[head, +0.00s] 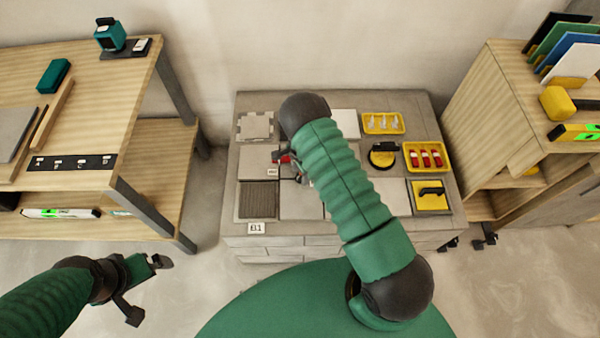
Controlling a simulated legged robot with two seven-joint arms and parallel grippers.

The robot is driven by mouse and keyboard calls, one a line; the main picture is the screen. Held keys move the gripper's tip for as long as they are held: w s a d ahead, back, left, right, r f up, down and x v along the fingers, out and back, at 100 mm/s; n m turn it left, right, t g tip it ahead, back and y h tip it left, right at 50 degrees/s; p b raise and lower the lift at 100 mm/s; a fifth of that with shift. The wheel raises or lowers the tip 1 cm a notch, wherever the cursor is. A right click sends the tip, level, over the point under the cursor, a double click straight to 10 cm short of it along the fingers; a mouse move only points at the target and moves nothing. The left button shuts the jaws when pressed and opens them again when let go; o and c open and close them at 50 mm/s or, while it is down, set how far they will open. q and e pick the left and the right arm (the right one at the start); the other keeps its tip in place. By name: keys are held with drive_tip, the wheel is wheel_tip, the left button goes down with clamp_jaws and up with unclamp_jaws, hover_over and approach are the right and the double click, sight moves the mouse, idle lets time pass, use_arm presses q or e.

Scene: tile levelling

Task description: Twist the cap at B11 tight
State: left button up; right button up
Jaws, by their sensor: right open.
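A tiled block top (230,215) stands in front of me in the head view, with pale grey tiles and one dark ribbed tile (258,200). A red cap (281,157) shows near its middle left, beside a small white label (272,171) too small to read. My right gripper (292,176) is open at the right of the red cap, mostly hidden by my own arm. I cannot tell whether it touches the cap. A larger label (257,228) is on the block's front edge; its text is unclear. My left gripper (147,289) is open and empty over the floor at lower left.
On the block's right are a yellow tray of clear pieces (383,123), a yellow tray of red pieces (425,156), a round yellow-black item (383,155) and a black-handled tool on yellow (431,194). Wooden benches (110,75) and shelves (490,110) flank the block.

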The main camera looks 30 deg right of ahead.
wheel_tip(320, 180, up, 17)
drive_tip(key=p, duration=0.3)
drive_tip(key=shift+f, duration=0.15)
